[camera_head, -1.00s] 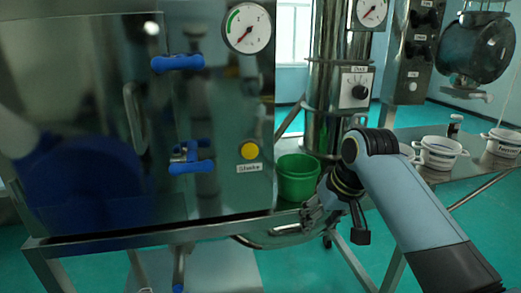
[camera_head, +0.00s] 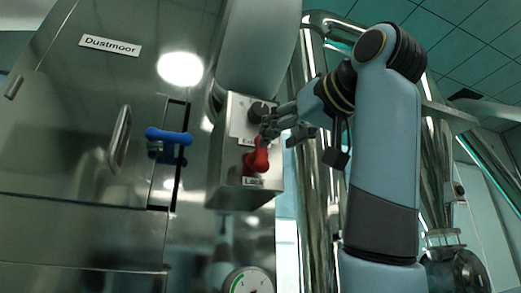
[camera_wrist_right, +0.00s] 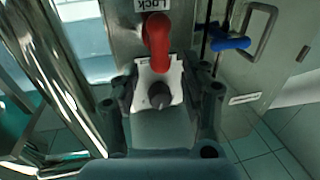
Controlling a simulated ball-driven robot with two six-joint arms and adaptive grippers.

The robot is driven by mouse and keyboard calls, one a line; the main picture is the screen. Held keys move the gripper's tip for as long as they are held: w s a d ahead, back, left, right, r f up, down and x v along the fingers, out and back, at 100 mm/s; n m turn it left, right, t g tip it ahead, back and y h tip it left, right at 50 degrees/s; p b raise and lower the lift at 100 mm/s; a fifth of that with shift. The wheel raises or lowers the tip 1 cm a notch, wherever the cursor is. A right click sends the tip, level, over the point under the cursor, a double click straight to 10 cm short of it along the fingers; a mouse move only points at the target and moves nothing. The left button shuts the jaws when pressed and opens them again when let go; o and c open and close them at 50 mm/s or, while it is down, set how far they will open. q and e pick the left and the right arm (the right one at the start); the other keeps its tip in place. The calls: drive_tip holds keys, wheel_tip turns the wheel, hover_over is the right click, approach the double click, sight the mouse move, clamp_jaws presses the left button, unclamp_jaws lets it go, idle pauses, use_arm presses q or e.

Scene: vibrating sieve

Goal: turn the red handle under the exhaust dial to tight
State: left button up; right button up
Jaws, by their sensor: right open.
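The red handle (camera_head: 257,156) is mounted low on a steel box (camera_head: 226,165) on the upright machine, below a black dial knob (camera_head: 257,112). In the right wrist view the red handle (camera_wrist_right: 157,40) shows beyond the dial knob (camera_wrist_right: 159,95), which sits on a white plate. My right gripper (camera_head: 284,127) is open and empty, close to the right side of the box near the dial. In the wrist view its fingers (camera_wrist_right: 163,92) stand apart on either side of the dial plate; contact cannot be told. My left gripper is out of view.
Shiny vertical pipes (camera_head: 307,200) stand right of the box, close behind my right arm. A gauge (camera_head: 248,281) is at the bottom edge.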

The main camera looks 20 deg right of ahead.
sight(260, 152)
drive_tip(key=p+x, duration=0.2)
drive_tip(key=x, duration=0.4)
drive_tip(key=shift+r, duration=0.1)
drive_tip(key=shift+w+a, duration=0.2)
drive_tip(key=shift+w, duration=0.45)
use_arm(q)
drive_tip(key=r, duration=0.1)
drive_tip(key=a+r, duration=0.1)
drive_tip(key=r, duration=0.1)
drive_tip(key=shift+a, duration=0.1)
use_arm(e)
drive_tip(key=c, duration=0.9)
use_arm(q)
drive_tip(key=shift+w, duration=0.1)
use_arm(e)
clamp_jaws()
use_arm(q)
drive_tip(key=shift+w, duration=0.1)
use_arm(e)
drive_tip(key=shift+w+f, duration=0.1)
drive_tip(key=shift+f, duration=0.1)
